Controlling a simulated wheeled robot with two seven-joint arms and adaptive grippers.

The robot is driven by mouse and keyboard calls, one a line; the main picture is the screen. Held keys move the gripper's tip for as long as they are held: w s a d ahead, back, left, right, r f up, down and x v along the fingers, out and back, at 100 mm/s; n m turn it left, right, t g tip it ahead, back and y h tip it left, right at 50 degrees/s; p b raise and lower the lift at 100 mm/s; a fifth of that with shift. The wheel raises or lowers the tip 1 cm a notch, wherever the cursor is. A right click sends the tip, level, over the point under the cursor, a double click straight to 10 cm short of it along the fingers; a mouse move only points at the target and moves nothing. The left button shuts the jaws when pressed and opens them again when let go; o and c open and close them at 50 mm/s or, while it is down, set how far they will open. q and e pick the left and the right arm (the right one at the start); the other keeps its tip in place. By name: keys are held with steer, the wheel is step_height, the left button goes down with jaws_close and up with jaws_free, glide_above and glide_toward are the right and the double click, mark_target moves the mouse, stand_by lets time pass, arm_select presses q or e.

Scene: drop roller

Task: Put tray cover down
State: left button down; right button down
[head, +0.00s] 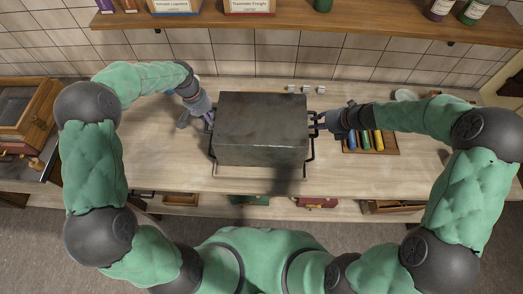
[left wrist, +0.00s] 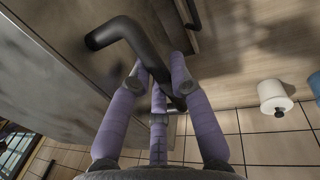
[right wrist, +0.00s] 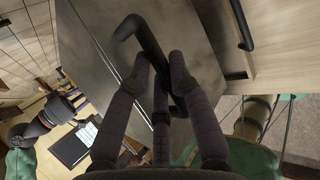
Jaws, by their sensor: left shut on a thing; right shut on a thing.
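The tray cover (head: 262,128) is a dark grey metal box with a bar handle on each side. It sits level over the middle of the counter, above a pale tray (head: 225,172) whose front edge shows below it. I cannot tell whether the cover touches the tray. My left gripper (head: 209,118) is shut on the left handle (left wrist: 135,45), its purple fingers around the bar in the left wrist view. My right gripper (head: 314,121) is shut on the right handle (right wrist: 146,40). What lies under the cover is hidden.
A wooden rack (head: 371,141) with coloured bottles lies right of the cover. Small white items (head: 305,88) stand behind it. A wooden cabinet (head: 25,115) is at the far left, and a shelf (head: 300,22) runs above the counter. The counter's front strip is clear.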

arm_select(q)
steer(key=shift+a+f, duration=0.1)
steer(key=shift+f, duration=0.1)
arm_select(e)
steer(key=shift+w+d+f, duration=0.1)
steer(key=shift+f, duration=0.05)
